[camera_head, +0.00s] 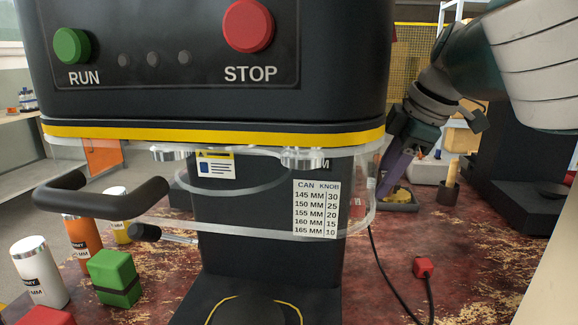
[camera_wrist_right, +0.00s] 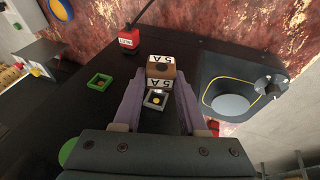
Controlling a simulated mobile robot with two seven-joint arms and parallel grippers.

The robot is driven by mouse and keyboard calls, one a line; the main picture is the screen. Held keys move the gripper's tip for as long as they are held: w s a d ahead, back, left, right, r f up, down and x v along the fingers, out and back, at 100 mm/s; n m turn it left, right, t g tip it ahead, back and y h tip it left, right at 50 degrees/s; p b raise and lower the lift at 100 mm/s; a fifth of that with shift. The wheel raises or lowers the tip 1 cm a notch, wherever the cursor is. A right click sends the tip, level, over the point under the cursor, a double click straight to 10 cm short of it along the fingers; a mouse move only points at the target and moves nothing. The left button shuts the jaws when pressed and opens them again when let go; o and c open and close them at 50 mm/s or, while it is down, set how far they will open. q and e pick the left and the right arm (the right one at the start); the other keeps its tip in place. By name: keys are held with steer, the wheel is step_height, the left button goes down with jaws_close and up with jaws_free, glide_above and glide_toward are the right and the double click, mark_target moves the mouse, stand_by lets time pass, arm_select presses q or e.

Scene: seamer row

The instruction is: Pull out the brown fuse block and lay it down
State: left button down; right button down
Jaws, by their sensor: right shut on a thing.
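The brown fuse block (camera_wrist_right: 161,68), with white "5 A" labels, is between the purple fingers of my right gripper (camera_wrist_right: 161,78) in the right wrist view. The fingers are shut on it. A small grey square frame with a yellow spot (camera_wrist_right: 155,99) shows between the fingers, just below the block in the picture. I cannot tell whether the block still touches a socket. In the head view my right gripper (camera_head: 397,168) is partly hidden behind the machine's edge, and the block cannot be made out. My left gripper is not in view.
A green square frame (camera_wrist_right: 99,82) and a red labelled block (camera_wrist_right: 129,38) are on the dark surface near the gripper. The seamer with its clear guard (camera_head: 360,200) fills the head view's middle. Several cans and a green block (camera_head: 115,278) stand at left. The worn red tabletop (camera_head: 470,260) has free room at right.

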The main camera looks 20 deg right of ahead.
steer(key=shift+s+d+p, duration=0.4)
steer(key=shift+d, duration=0.2)
steer(key=shift+s+d+p, duration=0.35)
steer(key=shift+s+d, duration=0.05)
steer(key=shift+d, duration=0.2)
